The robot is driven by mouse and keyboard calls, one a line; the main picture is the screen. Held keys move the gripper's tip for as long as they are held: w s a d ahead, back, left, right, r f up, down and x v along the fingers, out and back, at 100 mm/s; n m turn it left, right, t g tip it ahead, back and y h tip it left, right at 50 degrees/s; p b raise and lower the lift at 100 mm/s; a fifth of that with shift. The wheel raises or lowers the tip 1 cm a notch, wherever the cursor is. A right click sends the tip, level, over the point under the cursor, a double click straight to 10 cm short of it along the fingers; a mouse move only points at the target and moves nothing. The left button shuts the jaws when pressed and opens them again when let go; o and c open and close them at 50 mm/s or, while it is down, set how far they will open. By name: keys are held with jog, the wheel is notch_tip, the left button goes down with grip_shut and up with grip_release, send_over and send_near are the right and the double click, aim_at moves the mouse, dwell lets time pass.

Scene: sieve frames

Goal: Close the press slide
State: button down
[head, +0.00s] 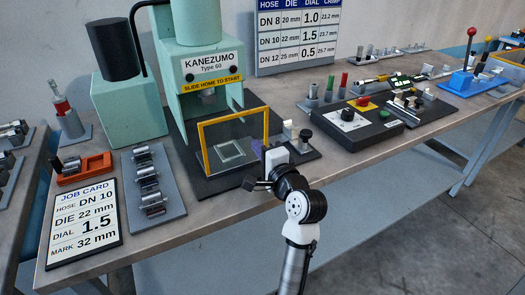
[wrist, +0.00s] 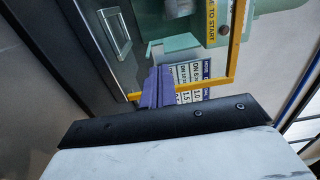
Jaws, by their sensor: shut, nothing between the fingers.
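The green press (head: 205,60) stands at the back with a sign reading "SLIDE HOME TO START". Its slide, a clear panel in a yellow frame (head: 233,121), stands upright on the black base (head: 205,182), out in front of the press body. My gripper (head: 258,150) is at the slide's right side, its purple fingers shut and empty. In the wrist view my gripper (wrist: 156,87) overlaps the yellow frame (wrist: 205,88); I cannot tell whether they touch. A pale square piece (head: 231,152) lies behind the panel; it also shows in the wrist view (wrist: 115,32).
A small block with a black knob (head: 304,140) stands right of my gripper. A black control box (head: 350,120) is farther right. A grey rack of dies (head: 152,185) and a job card (head: 83,225) are at left. The bench front edge is close to my arm.

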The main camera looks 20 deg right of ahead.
jog(key=w+p, duration=0.2)
jog(key=w, duration=1.1)
jog(key=shift+w+a, duration=0.2)
jog(key=shift+s, duration=0.1)
